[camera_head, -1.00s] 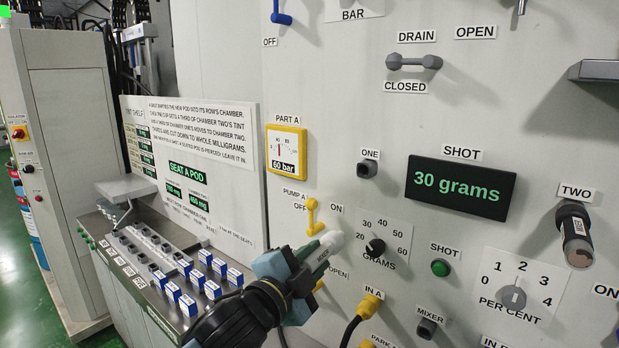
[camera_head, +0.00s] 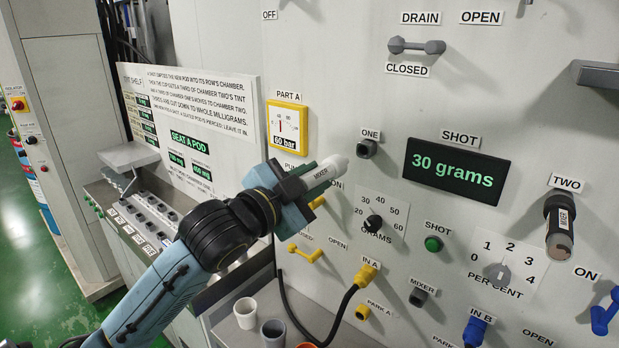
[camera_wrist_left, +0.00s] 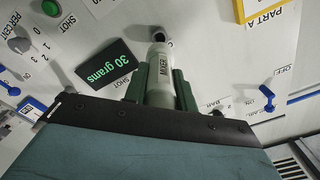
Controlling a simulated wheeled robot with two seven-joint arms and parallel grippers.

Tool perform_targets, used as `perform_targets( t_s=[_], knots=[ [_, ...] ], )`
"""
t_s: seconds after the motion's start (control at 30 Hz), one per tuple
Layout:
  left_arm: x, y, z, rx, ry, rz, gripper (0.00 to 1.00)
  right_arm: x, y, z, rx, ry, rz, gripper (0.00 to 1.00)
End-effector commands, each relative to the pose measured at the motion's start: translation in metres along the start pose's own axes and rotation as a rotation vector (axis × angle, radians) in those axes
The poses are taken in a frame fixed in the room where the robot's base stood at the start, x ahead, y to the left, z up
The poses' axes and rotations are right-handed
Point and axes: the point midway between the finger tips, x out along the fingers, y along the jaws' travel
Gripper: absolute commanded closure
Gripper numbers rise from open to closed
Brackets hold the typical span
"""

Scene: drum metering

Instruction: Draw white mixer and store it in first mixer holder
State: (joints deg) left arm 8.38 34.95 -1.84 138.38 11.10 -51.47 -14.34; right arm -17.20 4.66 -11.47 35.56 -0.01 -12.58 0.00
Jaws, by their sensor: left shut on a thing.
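The white mixer (camera_head: 330,169), a tube labelled MIXER, is held in my left gripper (camera_head: 308,178), which is shut on it. Its tip points right and up, toward the dark holder labelled ONE (camera_head: 367,149), a little apart from it in the head view. In the left wrist view the mixer (camera_wrist_left: 159,75) lies between the green fingers (camera_wrist_left: 160,90), its far end overlapping a dark fitting, so contact there cannot be judged. A dark mixer with a grey end sits in holder TWO (camera_head: 560,222). The empty MIXER socket (camera_head: 418,296) is lower on the panel. My right gripper is not in view.
The SHOT display (camera_head: 458,171) reads 30 grams. The gauge PART A (camera_head: 287,128), the GRAMS dial (camera_head: 373,223) and the yellow IN A hose (camera_head: 366,274) are near my left arm. Cups (camera_head: 246,312) stand below, and a pod shelf (camera_head: 150,222) is at left.

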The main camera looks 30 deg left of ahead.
Motion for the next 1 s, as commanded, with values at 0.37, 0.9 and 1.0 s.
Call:
perform_targets(
  t_s=[0.37, 0.9, 1.0],
  knots=[
    [0.037, -0.001, -0.001, 0.0, 0.001, 0.0, 1.0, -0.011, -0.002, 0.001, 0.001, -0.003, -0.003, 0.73],
    [0.051, 0.001, 0.0, 0.002, 0.001, 0.001, 1.0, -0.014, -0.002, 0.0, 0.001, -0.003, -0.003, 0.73],
    [0.051, 0.001, 0.0, 0.002, 0.001, 0.001, 1.0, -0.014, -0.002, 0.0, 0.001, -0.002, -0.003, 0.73]
  ],
)
